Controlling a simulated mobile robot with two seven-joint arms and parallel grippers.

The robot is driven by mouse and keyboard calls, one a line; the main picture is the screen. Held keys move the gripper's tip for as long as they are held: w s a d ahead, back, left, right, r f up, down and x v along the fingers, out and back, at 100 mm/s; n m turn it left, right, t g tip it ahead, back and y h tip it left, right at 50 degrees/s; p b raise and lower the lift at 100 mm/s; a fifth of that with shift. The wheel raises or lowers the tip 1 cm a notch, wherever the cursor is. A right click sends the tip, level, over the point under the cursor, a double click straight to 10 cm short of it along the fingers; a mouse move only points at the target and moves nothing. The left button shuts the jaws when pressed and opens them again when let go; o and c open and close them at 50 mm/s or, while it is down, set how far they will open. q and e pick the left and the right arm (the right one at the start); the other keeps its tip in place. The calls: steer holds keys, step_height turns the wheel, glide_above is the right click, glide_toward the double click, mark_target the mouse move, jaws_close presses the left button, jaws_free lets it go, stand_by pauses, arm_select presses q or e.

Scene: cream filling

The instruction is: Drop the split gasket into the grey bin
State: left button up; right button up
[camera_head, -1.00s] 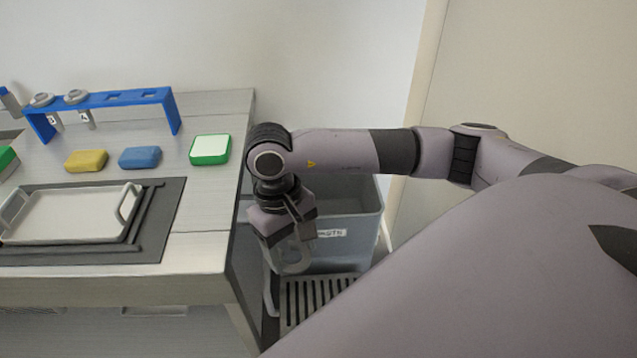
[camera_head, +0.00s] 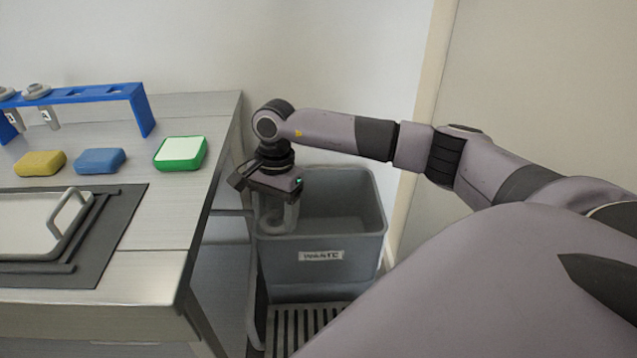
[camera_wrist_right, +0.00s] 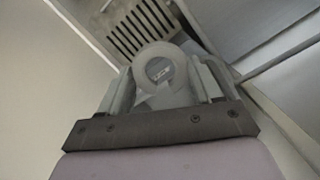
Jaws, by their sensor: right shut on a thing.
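My right gripper (camera_head: 277,198) points down at the left end of the grey bin (camera_head: 325,272), which has a "WASTE" label on its front. It is shut on a pale grey ring, the split gasket (camera_head: 291,217), which hangs below the jaws. In the head view the ring overlaps the bin's left side near the front rim; I cannot tell whether it is inside the rim. In the right wrist view the gasket (camera_wrist_right: 160,51) sits between the fingers, and its split is not clear. My left gripper is not in view.
A steel bench (camera_head: 165,235) stands close left of the bin. It carries a tray (camera_head: 25,225), a blue rack (camera_head: 100,97), a yellow sponge (camera_head: 40,163), a blue sponge (camera_head: 100,160) and a green-edged block (camera_head: 180,152). A slatted grate (camera_head: 290,325) lies before the bin.

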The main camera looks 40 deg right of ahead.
steer(key=w+d+f+m+t+h+b, duration=0.1)
steer(key=w+d+f+m+b, duration=0.25)
steer(key=d+m+b, duration=0.35)
steer(key=w+d+f+m+t+b, duration=0.1)
steer(key=w+d+f+m+b, duration=0.3)
steer(key=d+m, duration=0.45)
steer(key=w+d+f+m+h+b, duration=0.1)
steer(key=w+d+f+m+b, duration=0.1)
steer(key=d+f+m+b, duration=0.6)
steer(key=a+f+b, duration=0.1)
steer(key=f, duration=0.3)
steer(key=f+m+b, duration=0.1)
steer(key=f+b, duration=0.1)
steer(key=f, duration=0.2)
steer(key=a+f+m+b, duration=0.1)
steer(key=f, duration=0.4)
steer(key=shift+a, duration=0.35)
step_height(320, 180, down, 3)
steer(key=b, duration=0.2)
steer(key=shift+b, duration=0.3)
steer(key=shift+f, duration=0.4)
steer(key=shift+f+b, duration=0.15)
steer(key=shift+b, duration=0.15)
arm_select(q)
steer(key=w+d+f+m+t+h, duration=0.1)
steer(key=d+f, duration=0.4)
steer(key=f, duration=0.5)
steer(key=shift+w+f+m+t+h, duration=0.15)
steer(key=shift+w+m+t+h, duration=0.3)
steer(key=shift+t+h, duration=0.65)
